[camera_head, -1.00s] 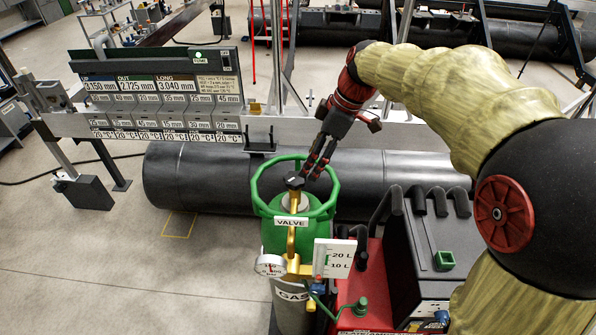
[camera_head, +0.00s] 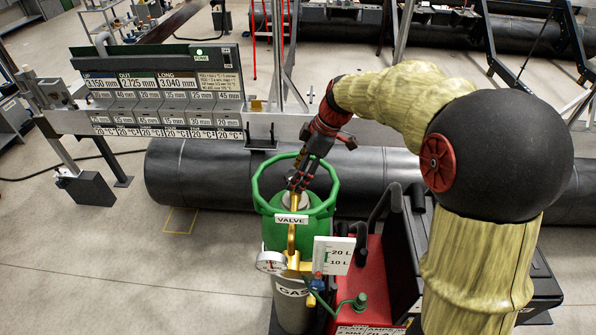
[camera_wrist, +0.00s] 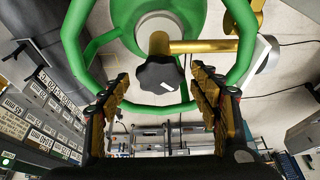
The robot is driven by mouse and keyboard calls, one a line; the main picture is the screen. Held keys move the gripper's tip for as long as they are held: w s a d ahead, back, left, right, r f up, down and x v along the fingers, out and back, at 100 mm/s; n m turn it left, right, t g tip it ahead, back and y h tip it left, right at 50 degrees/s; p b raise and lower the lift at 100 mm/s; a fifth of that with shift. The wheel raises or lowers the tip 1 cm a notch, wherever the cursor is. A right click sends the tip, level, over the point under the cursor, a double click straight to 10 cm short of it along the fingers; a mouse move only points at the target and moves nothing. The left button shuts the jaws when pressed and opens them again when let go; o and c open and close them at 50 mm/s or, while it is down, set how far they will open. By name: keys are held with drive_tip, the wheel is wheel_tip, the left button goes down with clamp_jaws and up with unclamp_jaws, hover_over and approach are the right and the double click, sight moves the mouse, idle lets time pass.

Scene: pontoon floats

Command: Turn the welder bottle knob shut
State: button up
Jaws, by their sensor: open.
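The green-topped gas bottle (camera_head: 282,230) stands upright with a green ring guard (camera_head: 331,170) around its valve and a VALVE label on the front. In the wrist view the black lobed knob (camera_wrist: 160,74) sits on the brass valve (camera_wrist: 200,46) inside the green ring (camera_wrist: 240,60). My gripper (camera_head: 298,182) reaches down into the ring from above and hides the knob in the head view. In the wrist view my gripper (camera_wrist: 162,92) is open, one finger on each side of the knob, with gaps visible. Contact does not show.
A pressure gauge (camera_head: 271,261) and a white litre scale (camera_head: 333,256) stick out at the bottle's front. The red and black welder (camera_head: 368,285) stands close on the right. A dark pipe float (camera_head: 215,178) lies behind the bottle. Floor at left is clear.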

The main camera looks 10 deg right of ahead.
drive_tip(key=c, duration=0.3)
drive_tip(key=c, duration=0.8)
drive_tip(key=shift+c, duration=0.3)
